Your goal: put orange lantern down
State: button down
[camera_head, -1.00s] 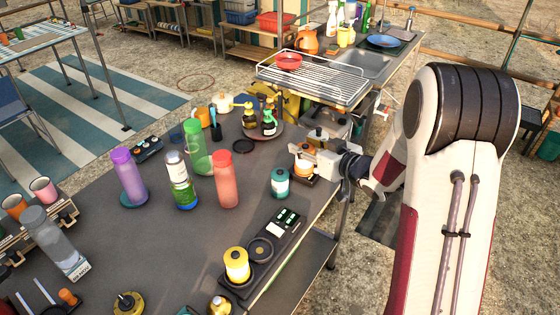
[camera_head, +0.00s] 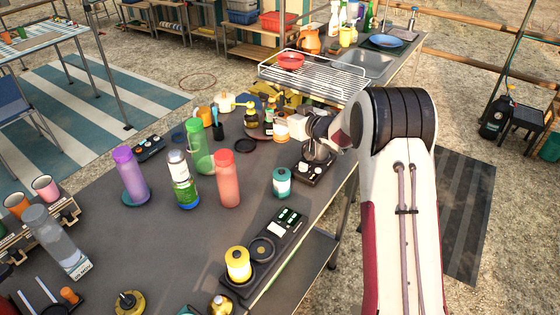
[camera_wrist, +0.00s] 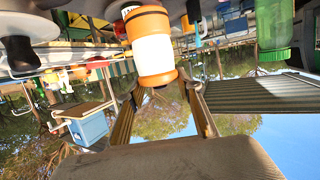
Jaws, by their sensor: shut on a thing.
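The orange lantern, with a white band around its middle, shows large in the wrist view (camera_wrist: 153,50), between the two fingers of my gripper (camera_wrist: 160,88). In the head view the lantern (camera_head: 281,131) is small, near the round tray (camera_head: 252,132) at the table's far right. My gripper (camera_head: 297,125) is shut on it from the right. Whether the lantern's base touches anything is hidden. A black panel (camera_head: 318,175) lies at the table's right edge, below my wrist.
A teal lantern (camera_head: 281,182) stands left of the black panel. A yellow lantern (camera_head: 238,264) sits on another panel nearer the front. Dark bottles (camera_head: 251,115) stand on the tray close to my gripper. Red (camera_head: 227,180) and green bottles (camera_head: 198,146) stand further left.

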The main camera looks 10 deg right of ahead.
aim_at(281, 139)
jog(key=shift+w+a, duration=0.1)
jog(key=shift+w, duration=0.3)
jog(key=shift+f, duration=0.1)
jog(key=shift+f, duration=3)
jog(key=shift+f, duration=0.1)
jog(key=shift+f, duration=1.75)
jog(key=shift+f, duration=0.1)
jog(key=c, duration=1.4)
grip_release()
jog(key=shift+s, duration=0.15)
